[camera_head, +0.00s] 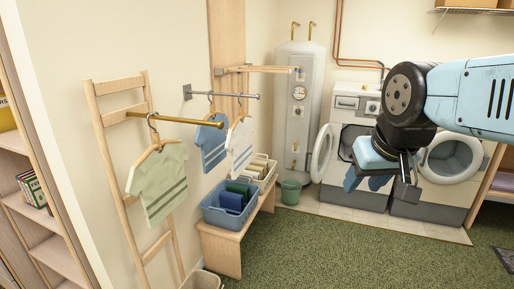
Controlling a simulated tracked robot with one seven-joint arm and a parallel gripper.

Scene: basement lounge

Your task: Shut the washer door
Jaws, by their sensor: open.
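A white front-loading washer (347,103) stands against the back wall, right of the tank. Its round door (322,153) stands open, swung out to the left of the machine. The dark drum opening is partly hidden by my arm.
A second machine with a round white front (452,158) stands to the right, partly behind my arm. A green bucket (290,192) sits left of the washer, below the tank (299,100). A bench (222,248) with baskets lines the left wall. The green carpet (350,255) is clear in front.

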